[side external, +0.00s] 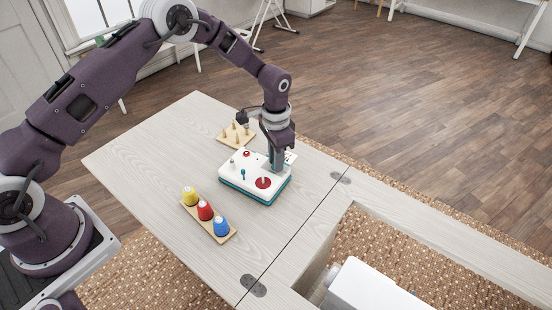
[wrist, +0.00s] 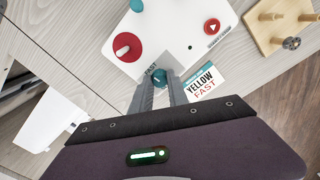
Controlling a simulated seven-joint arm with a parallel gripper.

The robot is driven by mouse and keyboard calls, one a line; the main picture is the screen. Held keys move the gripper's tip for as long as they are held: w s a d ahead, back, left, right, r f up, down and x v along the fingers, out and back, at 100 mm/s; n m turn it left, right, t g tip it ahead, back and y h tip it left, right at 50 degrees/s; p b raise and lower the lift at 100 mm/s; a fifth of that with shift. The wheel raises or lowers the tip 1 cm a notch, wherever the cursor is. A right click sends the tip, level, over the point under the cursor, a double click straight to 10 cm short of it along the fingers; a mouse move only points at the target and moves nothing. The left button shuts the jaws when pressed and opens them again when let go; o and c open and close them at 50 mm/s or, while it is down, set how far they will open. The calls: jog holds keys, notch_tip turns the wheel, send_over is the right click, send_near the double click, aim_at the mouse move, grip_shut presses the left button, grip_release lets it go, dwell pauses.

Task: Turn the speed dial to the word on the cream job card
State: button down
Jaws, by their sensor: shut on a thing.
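The white machine with a teal base (side external: 253,190) stands on the table; its white top also shows in the wrist view (wrist: 175,30). My gripper (wrist: 159,82) points down at the machine's edge and is shut on the teal speed dial (wrist: 160,76). The word FAST is printed beside the dial; the other dial markings and its pointer are hidden or too small to read. In the side view my gripper (side external: 277,166) hides the dial. The cream job card (wrist: 202,81) lies beside the machine and reads YELLOW and FAST.
The machine top also carries a red disc with a white knob (wrist: 126,46), a red button (wrist: 212,26) and a teal lever (side external: 243,174). A wooden peg board (side external: 235,134) lies behind. A rack with yellow, red and blue spools (side external: 205,211) lies in front. The table's left part is clear.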

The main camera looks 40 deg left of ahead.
dwell(0.4)
jog(key=c, duration=1.3)
grip_release()
notch_tip(320, 180, up, 7)
jog(key=shift+r, duration=0.1)
